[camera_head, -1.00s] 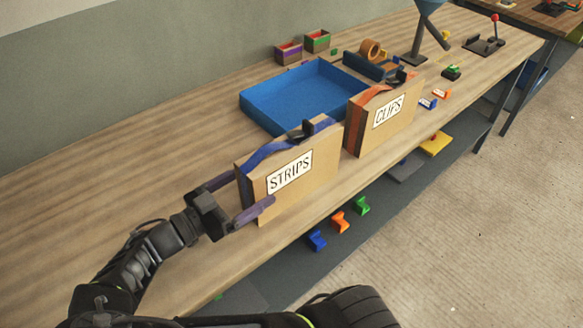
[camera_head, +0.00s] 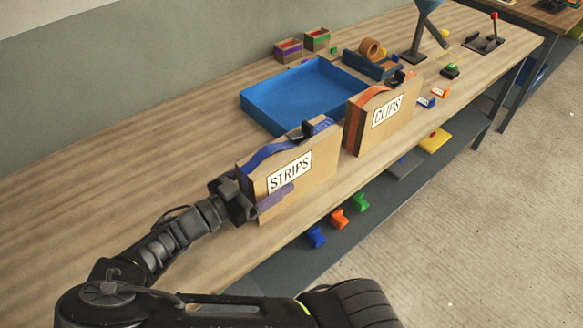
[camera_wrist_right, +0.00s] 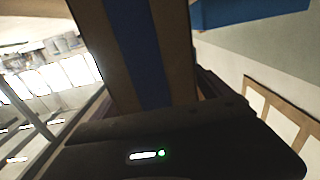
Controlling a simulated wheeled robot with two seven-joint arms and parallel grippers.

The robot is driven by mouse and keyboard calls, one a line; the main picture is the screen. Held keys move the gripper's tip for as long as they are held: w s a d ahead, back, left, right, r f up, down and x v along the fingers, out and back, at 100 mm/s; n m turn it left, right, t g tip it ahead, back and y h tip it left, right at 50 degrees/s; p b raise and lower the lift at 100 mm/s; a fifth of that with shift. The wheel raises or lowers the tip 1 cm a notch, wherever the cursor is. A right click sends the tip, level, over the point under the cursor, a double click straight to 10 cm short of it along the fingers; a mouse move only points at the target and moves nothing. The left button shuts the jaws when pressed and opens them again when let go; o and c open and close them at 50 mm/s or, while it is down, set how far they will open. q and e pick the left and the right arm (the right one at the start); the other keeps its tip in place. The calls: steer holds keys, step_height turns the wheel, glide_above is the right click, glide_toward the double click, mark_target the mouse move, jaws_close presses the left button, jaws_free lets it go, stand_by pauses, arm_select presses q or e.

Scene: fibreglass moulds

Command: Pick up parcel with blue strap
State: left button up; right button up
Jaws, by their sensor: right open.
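The parcel with the blue strap (camera_head: 305,194) stands upright on the workbench near its front edge, with a white STRIPS label on its front face. A blue strap runs over its top, with a dark handle there. My right gripper (camera_head: 266,192) is open at the parcel's left end. One purple finger lies along the front face; the other is hidden behind the parcel. In the right wrist view the cardboard end and blue strap (camera_wrist_right: 145,50) fill the space between the fingers, close to the palm. I cannot tell whether the fingers touch it. My left gripper is not in view.
A similar CLIPS parcel with an orange strap (camera_head: 367,128) stands just to the right. A blue tray (camera_head: 262,117) lies behind. Small bins (camera_head: 289,52) and a tape holder (camera_head: 372,65) are farther back. The bench (camera_head: 120,165) is clear on the left.

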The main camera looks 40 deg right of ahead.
steer(key=shift+r, duration=0.1)
jaws_close()
stand_by(0.8)
